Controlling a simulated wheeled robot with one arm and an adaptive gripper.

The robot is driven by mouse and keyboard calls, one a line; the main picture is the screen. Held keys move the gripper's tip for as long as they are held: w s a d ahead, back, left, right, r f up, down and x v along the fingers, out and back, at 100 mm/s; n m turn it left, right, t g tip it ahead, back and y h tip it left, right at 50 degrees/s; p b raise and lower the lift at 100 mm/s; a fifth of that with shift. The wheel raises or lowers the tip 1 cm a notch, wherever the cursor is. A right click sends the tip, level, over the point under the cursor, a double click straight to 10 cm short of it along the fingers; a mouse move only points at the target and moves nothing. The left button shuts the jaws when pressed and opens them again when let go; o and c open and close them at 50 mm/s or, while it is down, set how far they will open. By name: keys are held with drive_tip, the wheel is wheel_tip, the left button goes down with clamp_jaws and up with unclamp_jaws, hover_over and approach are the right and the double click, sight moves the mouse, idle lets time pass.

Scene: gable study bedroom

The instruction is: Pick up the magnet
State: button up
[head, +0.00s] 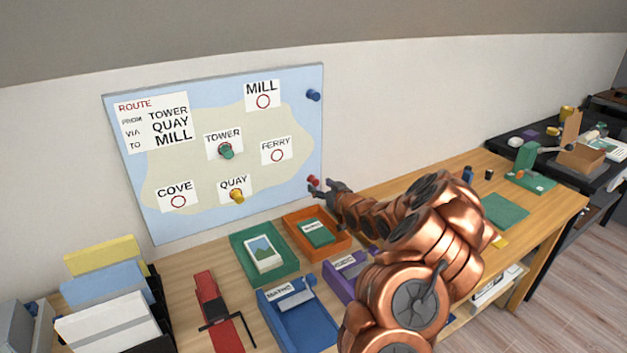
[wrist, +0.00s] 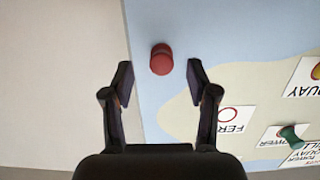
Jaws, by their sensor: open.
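A red magnet (head: 313,180) sticks to the lower right edge of the map board (head: 215,80). My gripper (head: 326,188) is open just right of it in the head view. In the wrist view the red magnet (wrist: 161,59) lies slightly ahead of my open gripper (wrist: 160,76), centred between the fingertips and not gripped. A blue magnet (head: 313,95) is at the board's upper right. A green magnet (head: 226,151) is at TOWER and a yellow magnet (head: 237,196) is at QUAY. The green one also shows in the wrist view (wrist: 290,135).
Below the board, the wooden desk (head: 185,268) holds a green tray (head: 240,272), an orange tray (head: 340,246), a blue tray (head: 305,322) and a purple tray (head: 338,287). A file holder (head: 108,315) stands at the left. The wall around the red magnet is clear.

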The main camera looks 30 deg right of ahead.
sight(317, 183)
drive_tip(key=shift+w+f+p, duration=0.15)
drive_tip(key=shift+w+p, duration=0.1)
drive_tip(key=shift+w, duration=0.7)
drive_tip(key=shift+w+f+p, duration=0.1)
drive_tip(key=shift+w+p, duration=0.1)
drive_tip(key=shift+w, duration=0.75)
drive_tip(key=c, duration=0.9)
